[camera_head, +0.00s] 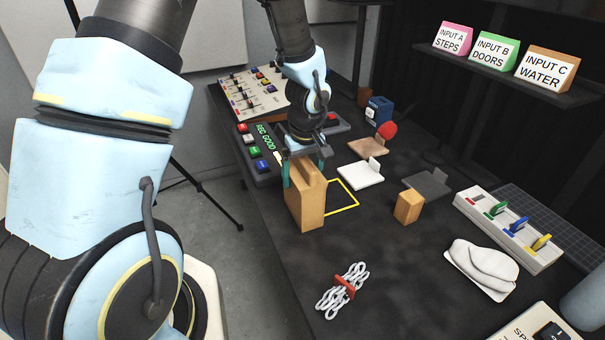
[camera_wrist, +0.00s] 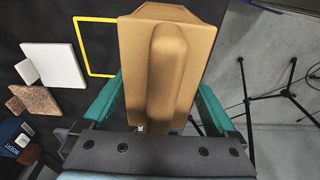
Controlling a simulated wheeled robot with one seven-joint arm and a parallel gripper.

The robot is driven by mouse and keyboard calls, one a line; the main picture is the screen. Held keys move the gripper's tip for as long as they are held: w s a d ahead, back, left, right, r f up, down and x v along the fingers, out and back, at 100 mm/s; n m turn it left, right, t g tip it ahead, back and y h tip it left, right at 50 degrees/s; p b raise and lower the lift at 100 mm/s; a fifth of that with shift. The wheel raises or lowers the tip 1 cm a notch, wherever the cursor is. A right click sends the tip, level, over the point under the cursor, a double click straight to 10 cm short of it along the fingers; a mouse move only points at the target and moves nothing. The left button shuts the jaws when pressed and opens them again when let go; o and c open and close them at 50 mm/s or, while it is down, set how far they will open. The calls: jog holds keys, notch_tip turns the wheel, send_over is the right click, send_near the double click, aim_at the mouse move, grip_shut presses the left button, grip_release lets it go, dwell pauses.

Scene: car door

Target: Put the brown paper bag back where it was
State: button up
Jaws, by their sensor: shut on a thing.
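The brown paper bag (camera_head: 306,205) is upright in my gripper (camera_head: 304,172), whose teal fingers press on its two sides near the top. In the head view the bag is just left of a yellow square outline (camera_head: 343,197) marked on the dark table and covers part of it. In the wrist view the bag (camera_wrist: 170,60) fills the middle, between the teal fingers, and the yellow outline (camera_wrist: 84,45) shows beside it. I cannot tell whether the bag's bottom touches the table; it is close to the table's left edge.
A white board with a block (camera_head: 361,175), a dark board (camera_head: 427,186) and a tan block (camera_head: 409,207) stand to the right. A white chain with a red piece (camera_head: 342,290) lies in front. A button panel (camera_head: 258,150) is behind. The table between bag and chain is clear.

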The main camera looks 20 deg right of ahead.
jog(key=shift+f, duration=0.2)
jog(key=o, duration=1.4)
jog(key=shift+o, duration=0.2)
jog(key=shift+r, duration=0.15)
jog(key=shift+r, duration=0.55)
jog(key=r, duration=0.3)
jog(key=s+r+b, duration=0.1)
jog(key=r, duration=0.7)
jog(key=shift+s, duration=0.2)
jog(key=s+a+m, duration=0.2)
jog(key=s+a, duration=0.1)
jog(key=a, duration=2.3)
jog(key=shift+s, duration=0.15)
